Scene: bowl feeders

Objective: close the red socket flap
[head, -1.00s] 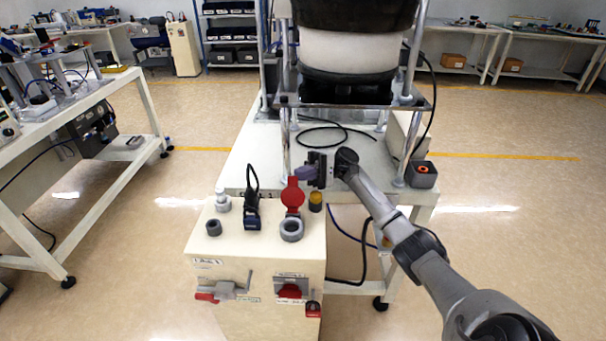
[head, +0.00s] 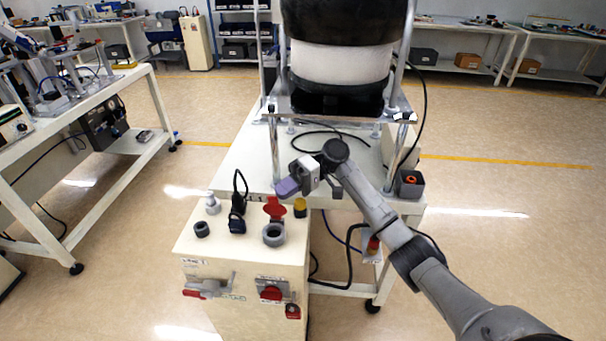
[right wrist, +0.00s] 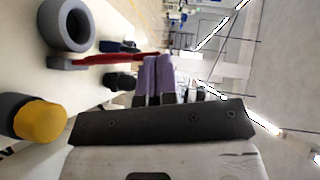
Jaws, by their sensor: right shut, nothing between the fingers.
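The red socket flap (head: 274,208) stands up, open, behind the grey socket ring (head: 273,235) on top of the cream cabinet. My right gripper (head: 287,188) is shut and empty, its purple fingers just above and behind the flap, pointing down to the left. In the right wrist view the flap (right wrist: 118,58) shows edge-on as a red strip beside the socket ring (right wrist: 67,24). The shut purple fingers (right wrist: 158,72) appear near its far end; I cannot tell whether they touch it. My left gripper is not in view.
A black plug with a cable (head: 237,220) stands left of the socket. A yellow knob (head: 300,207) sits right of the flap. A grey ring (head: 201,229) and a white fitting (head: 212,204) are farther left. The feeder's metal frame (head: 272,150) rises behind my gripper.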

